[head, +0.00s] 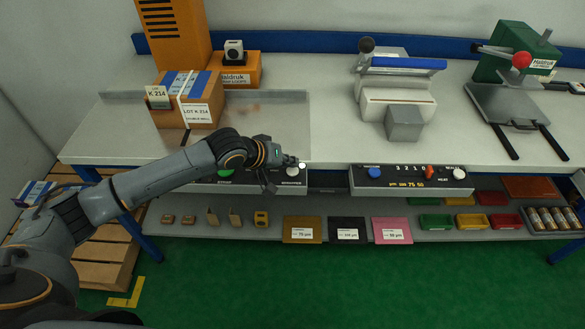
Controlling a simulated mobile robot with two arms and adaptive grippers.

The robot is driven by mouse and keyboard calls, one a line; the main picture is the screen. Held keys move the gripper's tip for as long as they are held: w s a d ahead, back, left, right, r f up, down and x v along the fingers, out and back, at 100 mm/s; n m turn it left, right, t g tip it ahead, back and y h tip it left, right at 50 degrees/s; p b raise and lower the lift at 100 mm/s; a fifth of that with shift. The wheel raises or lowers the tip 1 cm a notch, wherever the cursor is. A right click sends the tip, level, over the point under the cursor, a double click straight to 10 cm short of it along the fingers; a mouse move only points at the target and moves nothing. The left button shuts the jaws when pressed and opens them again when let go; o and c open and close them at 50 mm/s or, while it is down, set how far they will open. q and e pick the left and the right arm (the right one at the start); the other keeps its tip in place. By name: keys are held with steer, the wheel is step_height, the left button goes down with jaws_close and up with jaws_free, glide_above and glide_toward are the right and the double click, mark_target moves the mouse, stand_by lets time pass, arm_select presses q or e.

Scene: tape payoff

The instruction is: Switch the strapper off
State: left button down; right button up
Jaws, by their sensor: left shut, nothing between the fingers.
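The orange strapper (172,42) stands at the back left of the table. A control panel on the table's front edge, below the strapped carton, has a green button (225,172) with a label. To its right is a pale round control (293,171) above a label that seems to read "strapper". My left gripper (288,162) is shut and empty, right at this pale control. It partly covers the control and the panel, so I cannot tell whether it touches or how the control is set. A small bright white spot (302,166) shows beside the fingertips. My right gripper is not in view.
A strapped carton (172,108) stands on the steel top behind my left arm. A second panel (410,178) with a blue button and an orange-red switch is to the right. A sealer (397,95) and a press (515,100) stand behind. A lower shelf (265,233) holds small items.

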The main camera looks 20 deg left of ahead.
mark_target(290, 172)
arm_select(q)
steer(key=shift+f, duration=0.15)
stand_by(0.4)
steer(key=shift+f, duration=0.55)
stand_by(0.5)
steer(key=shift+r+p, duration=0.75)
steer(key=shift+p, duration=0.5)
step_height(290, 172, up, 6)
steer(key=p, duration=0.6)
